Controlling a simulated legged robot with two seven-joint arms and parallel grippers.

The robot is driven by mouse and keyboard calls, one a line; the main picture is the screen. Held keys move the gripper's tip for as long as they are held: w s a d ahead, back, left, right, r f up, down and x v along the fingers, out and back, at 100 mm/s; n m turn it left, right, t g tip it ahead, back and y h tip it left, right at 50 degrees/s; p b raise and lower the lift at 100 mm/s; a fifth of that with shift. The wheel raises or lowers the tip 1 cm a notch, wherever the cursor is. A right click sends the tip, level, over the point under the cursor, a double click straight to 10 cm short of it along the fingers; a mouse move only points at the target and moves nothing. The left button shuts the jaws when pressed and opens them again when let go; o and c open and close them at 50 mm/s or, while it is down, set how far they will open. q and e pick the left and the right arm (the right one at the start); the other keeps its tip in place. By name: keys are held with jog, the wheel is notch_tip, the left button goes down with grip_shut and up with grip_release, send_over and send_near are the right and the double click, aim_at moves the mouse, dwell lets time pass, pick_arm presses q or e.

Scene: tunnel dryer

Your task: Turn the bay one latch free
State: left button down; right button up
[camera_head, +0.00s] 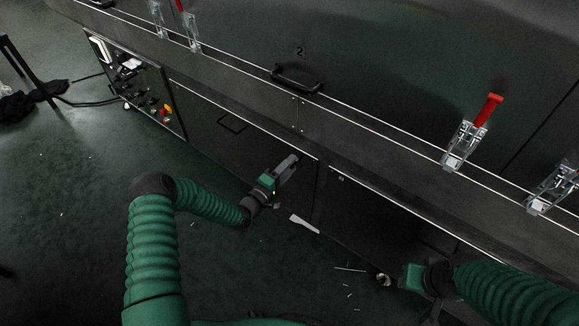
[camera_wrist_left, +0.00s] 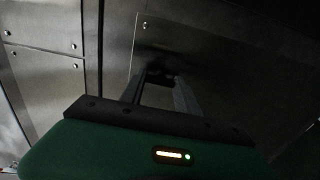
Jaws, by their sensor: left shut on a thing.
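My left gripper (camera_head: 293,161) reaches the front of the lower panel (camera_head: 215,115), near that panel's right end. In the left wrist view its two fingers (camera_wrist_left: 160,82) are shut on a small dark part (camera_wrist_left: 161,75) on the metal panel face, which seems to be the latch. The fingers and dim light hide most of it, so its turn angle cannot be told. My right gripper (camera_head: 415,278) is at the lower right, in front of a dark lower opening, and its fingers are not clear.
A toggle clamp with a red handle (camera_head: 488,110) stands on the ledge at right, with another clamp (camera_head: 553,188) beyond. A black handle (camera_head: 297,79) sits below the number 2. A control panel (camera_head: 140,85) is at left. A pale flat piece (camera_head: 304,223) lies below my left gripper.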

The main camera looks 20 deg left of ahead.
pick_arm(q)
jog(key=shift+a+f, duration=0.15)
jog(key=shift+a, duration=0.1)
jog(key=c, duration=1.3)
grip_release()
jog(key=o, duration=0.4)
jog(key=shift+d, duration=0.1)
jog(key=p+v, duration=0.5)
jog(key=v, duration=1.2)
jog(key=shift+w, duration=0.15)
